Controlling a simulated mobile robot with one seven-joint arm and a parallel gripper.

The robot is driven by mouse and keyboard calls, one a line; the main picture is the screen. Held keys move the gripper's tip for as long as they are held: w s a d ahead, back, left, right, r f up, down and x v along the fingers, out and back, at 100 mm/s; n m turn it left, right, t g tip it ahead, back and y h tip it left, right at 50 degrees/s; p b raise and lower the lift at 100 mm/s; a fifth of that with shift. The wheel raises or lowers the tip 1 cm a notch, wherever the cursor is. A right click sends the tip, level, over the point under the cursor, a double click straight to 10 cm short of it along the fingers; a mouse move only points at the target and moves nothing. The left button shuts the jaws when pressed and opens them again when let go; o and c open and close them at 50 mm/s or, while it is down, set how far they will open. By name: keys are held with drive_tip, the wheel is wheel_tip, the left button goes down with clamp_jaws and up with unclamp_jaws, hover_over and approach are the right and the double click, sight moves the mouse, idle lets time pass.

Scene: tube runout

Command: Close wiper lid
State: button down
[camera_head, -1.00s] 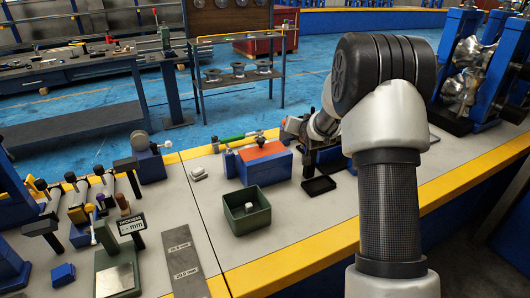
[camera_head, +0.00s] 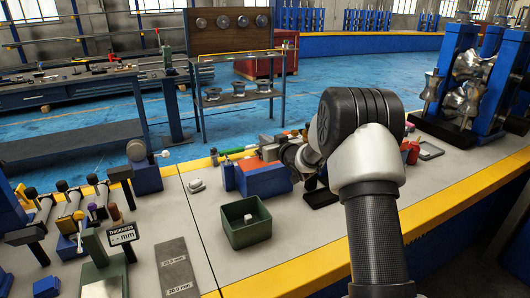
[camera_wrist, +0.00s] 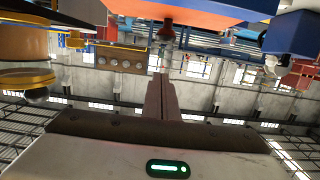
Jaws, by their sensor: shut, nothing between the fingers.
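A blue box (camera_head: 265,182) with an orange-red top (camera_head: 250,163) stands on the bench in the head view. It looks like the wiper box, but I cannot tell from here how its lid stands. My arm reaches toward its right side, and my wrist hides the area just behind and to the right of it. My gripper's fingertips are hidden in the head view. In the wrist view, which looks upside down, my gripper (camera_wrist: 161,98) is shut and empty. Blue and orange surfaces fill the top of that view, apart from the fingers as far as I can see.
A blue roller stand (camera_head: 468,75) is at the right. Gauges and tools crowd the left. The front bench strip is clear.

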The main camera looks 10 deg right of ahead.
drive_tip(key=shift+w+f+b, duration=0.1)
drive_tip(key=shift+f+b, duration=0.4)
drive_tip(key=shift+f, duration=1.5)
drive_tip(key=shift+r+p, duration=0.1)
drive_tip(key=shift+p, duration=0.3)
